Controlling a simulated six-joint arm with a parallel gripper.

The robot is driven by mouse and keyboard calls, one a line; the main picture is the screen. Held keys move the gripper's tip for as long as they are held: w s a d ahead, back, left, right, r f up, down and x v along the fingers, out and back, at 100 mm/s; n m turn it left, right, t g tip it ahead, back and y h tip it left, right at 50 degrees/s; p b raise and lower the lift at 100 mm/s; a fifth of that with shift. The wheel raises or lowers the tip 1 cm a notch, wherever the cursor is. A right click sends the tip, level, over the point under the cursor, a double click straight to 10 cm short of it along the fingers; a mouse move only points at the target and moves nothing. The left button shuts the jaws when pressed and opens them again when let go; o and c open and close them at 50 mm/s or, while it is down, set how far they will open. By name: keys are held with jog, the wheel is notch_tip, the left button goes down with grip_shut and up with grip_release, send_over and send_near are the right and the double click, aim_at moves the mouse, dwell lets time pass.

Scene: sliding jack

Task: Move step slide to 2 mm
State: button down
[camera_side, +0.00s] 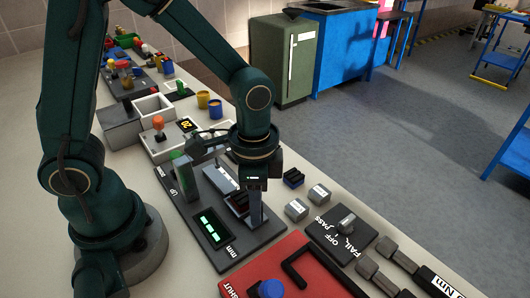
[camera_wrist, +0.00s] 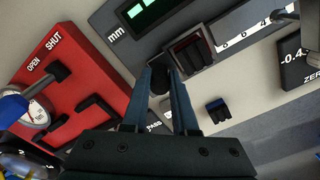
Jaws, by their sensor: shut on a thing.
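The step slide panel (camera_side: 190,213) is a dark grey plate with a lit green display (camera_side: 214,228) and an "mm" mark. The display digits are too small to read in the side view and cut off in the wrist view (camera_wrist: 148,10). A dark reddish stepped block (camera_wrist: 190,48) sits in a slot beside a white scale (camera_wrist: 250,30). My gripper (camera_side: 252,218) points down over the panel's right part. The fingers partly hide the knob.
A red panel (camera_side: 300,275) with a blue knob (camera_side: 270,289) and a black handle lies in front. A PASS/FAIL switch panel (camera_side: 341,236) and small grey blocks (camera_side: 297,209) stand to the right. A blue-black connector (camera_side: 293,178) lies behind. Cups and bins crowd the back.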

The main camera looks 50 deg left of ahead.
jog(key=c, duration=1)
grip_release()
jog(key=shift+r, duration=2.6)
